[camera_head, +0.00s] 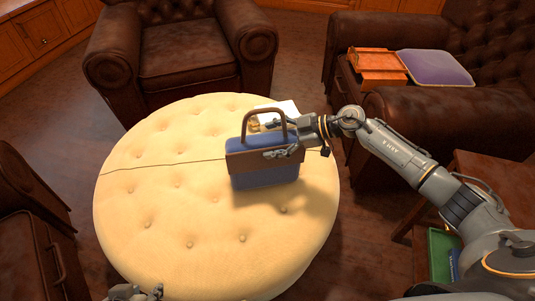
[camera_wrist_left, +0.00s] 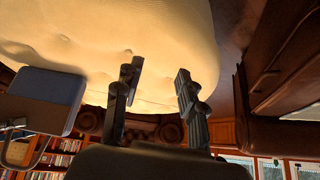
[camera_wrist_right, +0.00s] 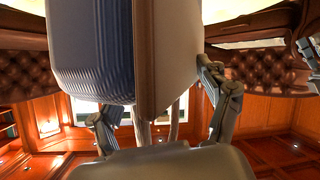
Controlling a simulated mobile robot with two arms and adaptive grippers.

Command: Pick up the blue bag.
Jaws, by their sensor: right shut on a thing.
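The blue bag (camera_head: 265,172) has a brown flap and a brown loop handle, and stands upright over the round cream ottoman (camera_head: 150,215). I cannot tell whether its base touches the ottoman. My right gripper (camera_head: 285,150) comes from the right and is shut on the upper part of the bag. In the right wrist view the bag (camera_wrist_right: 95,50) fills the space between the fingers (camera_wrist_right: 165,100). My left gripper (camera_head: 137,292) is at the bottom edge, by the ottoman's near side. The left wrist view shows its fingers (camera_wrist_left: 160,78) apart and empty, with the bag (camera_wrist_left: 45,95) off to the left.
A white flat item (camera_head: 277,112) and a small golden object (camera_head: 253,123) lie behind the bag. Brown leather armchairs (camera_head: 180,50) surround the ottoman. The ottoman's left half is clear.

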